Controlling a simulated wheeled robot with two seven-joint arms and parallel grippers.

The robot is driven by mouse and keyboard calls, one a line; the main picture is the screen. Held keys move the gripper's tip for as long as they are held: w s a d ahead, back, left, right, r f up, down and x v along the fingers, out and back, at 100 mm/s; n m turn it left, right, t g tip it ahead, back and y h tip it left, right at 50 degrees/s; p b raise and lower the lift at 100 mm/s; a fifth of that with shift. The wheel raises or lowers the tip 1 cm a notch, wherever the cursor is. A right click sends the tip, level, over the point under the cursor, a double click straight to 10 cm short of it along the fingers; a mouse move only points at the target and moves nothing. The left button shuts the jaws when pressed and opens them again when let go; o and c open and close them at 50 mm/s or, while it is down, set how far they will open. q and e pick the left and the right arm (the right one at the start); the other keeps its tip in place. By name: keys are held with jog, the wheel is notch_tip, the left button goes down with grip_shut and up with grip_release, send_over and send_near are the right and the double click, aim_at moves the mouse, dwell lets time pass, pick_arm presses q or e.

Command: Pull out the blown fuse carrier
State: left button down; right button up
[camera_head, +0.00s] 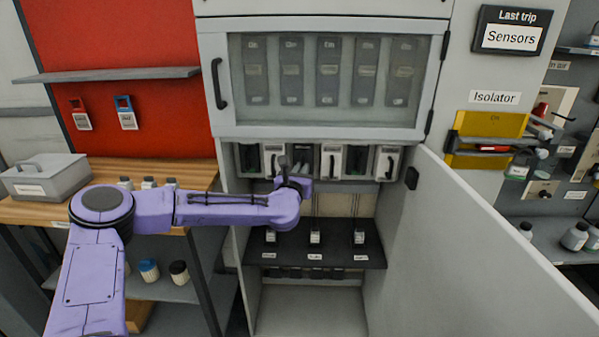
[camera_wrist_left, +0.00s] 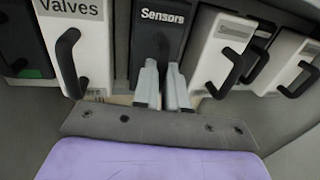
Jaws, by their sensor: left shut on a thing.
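The fuse carrier labelled "Sensors" (camera_wrist_left: 161,38) is dark grey and sits in the row between white carriers in the wrist view. In the head view the dark front (camera_head: 303,154) shows just above my left gripper (camera_head: 298,172). The two pale fingers of my left gripper (camera_wrist_left: 164,86) are close together, shut on the lower front of this carrier; the grasped part is mostly hidden between them. The white "Valves" carrier (camera_wrist_left: 76,42) with a black handle is to its left, and another white carrier (camera_wrist_left: 222,52) is to its right. My right gripper is out of view.
A sign reading "Last trip Sensors" (camera_head: 512,38) hangs at the upper right. Above the row is a windowed panel (camera_head: 328,126); below is a black shelf (camera_head: 330,252). The open cabinet door (camera_head: 455,250) bounds the right side. A wooden bench (camera_head: 190,178) lies left.

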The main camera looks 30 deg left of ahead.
pick_arm(q)
jog(key=shift+s+d+f, duration=0.15)
jog(key=shift+s+d, duration=0.3)
jog(key=shift+s, duration=0.2)
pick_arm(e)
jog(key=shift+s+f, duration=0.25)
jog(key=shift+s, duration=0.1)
pick_arm(q)
jog(key=c, duration=1.2)
grip_release()
jog(key=shift+s, duration=0.1)
jog(key=b+v, duration=0.2)
jog(key=v, duration=0.8)
jog(key=shift+s+d, duration=0.15)
jog(key=shift+s, duration=0.05)
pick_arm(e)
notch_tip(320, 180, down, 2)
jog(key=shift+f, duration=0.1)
